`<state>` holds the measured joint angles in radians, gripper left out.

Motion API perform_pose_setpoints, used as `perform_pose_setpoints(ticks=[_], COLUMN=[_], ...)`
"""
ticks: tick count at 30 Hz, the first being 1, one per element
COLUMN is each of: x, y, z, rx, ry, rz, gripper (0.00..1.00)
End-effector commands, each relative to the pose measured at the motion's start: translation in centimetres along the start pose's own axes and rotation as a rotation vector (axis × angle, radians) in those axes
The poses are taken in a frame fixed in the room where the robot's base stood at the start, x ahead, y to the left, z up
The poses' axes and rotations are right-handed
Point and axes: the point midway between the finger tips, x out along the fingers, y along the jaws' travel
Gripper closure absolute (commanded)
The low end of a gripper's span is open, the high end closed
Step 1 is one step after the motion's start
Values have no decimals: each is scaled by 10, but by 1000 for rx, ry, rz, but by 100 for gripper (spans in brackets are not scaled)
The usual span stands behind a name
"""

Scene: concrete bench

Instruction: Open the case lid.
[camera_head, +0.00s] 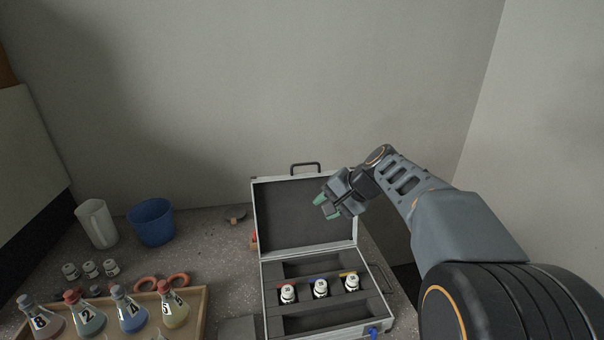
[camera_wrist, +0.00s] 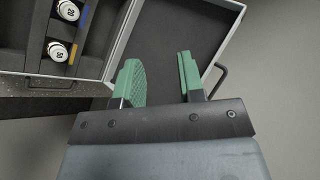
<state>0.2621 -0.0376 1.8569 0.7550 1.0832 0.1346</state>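The case (camera_head: 327,318) stands on the bench with its lid (camera_head: 305,216) raised to about upright. The lid's dark inner side faces me and its handle (camera_head: 305,167) is at the top edge. Several compartments line the base, and three white bottles (camera_head: 320,289) stand in its middle row. My gripper (camera_head: 325,204) is in front of the lid's right part in the head view. In the wrist view my gripper (camera_wrist: 164,78) has its green fingers apart with nothing between them. The lid (camera_wrist: 185,28) shows behind the fingers there. I cannot tell whether a finger touches the lid.
A wooden tray (camera_head: 203,312) with several labelled flasks is at the front left. A blue cup (camera_head: 151,222), a white cup (camera_head: 97,223), small vials (camera_head: 90,269) and orange rings (camera_head: 178,280) stand or lie behind it. A wall rises behind the bench.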

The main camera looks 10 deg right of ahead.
Motion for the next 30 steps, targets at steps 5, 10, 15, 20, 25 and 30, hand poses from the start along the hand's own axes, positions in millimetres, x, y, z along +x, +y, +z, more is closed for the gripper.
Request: perform_pose_setpoints(ticks=[5,10,15,20,25,30], x=[4,-6,-9,8,37,64], y=[-21,-30,-35,-48,-64,-80], z=[-82,-132,-152,-156,-158,-161], rx=[217,322,360,365,365,365], ry=[-10,-19,-26,-29,-29,-27], rz=[-271,-452,-533,-545,-543,-542], gripper=[64,64,64,64,64,64])
